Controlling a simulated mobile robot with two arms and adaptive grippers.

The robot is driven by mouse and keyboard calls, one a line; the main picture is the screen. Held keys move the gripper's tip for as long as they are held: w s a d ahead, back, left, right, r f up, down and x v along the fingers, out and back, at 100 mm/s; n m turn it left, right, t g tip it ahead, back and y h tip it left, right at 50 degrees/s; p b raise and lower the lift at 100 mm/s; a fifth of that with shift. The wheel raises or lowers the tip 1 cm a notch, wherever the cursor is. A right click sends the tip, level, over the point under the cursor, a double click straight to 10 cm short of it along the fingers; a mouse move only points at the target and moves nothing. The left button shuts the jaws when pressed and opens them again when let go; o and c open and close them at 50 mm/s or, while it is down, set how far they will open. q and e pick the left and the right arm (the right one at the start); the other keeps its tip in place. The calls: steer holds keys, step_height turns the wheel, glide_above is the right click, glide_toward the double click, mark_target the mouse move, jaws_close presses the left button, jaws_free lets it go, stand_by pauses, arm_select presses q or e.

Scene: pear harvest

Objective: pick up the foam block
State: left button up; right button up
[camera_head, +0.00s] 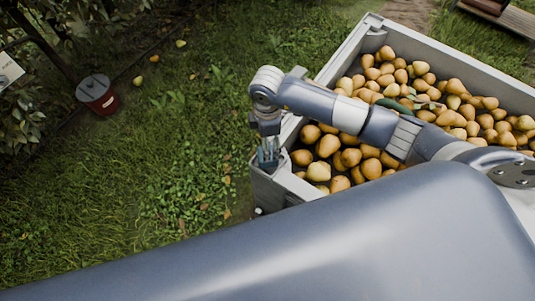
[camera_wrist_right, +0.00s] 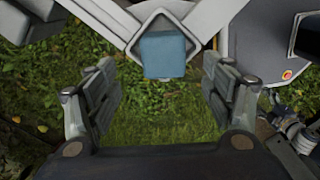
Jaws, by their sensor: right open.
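The foam block (camera_wrist_right: 165,54) is a small light-blue block on the corner of the pale crate (camera_wrist_right: 122,22), in the upper middle of the right wrist view. In the head view a bit of blue (camera_head: 265,158) shows at the crate's near left corner, mostly hidden by my gripper. My right gripper (camera_head: 268,152) points down over that corner. In the right wrist view its two fingers (camera_wrist_right: 162,80) are spread wide, with the block ahead of the gap between them and no visible contact. My left gripper is not in view.
The grey crate (camera_head: 470,62) holds many pears (camera_head: 400,75) and some green leaves. A red bucket (camera_head: 98,94) with a grey top stands on the grass at the far left. A bench (camera_head: 505,15) is at the top right. The grass (camera_head: 160,150) left of the crate is open.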

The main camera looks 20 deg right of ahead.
mark_target(272, 164)
steer(key=f, duration=0.7)
steer(key=shift+s+a+f, duration=0.1)
steer(key=shift+s+f, duration=0.1)
steer(key=shift+f, duration=0.15)
steer(key=shift+c, duration=0.6)
steer(key=c, duration=1)
steer(key=shift+r, duration=0.1)
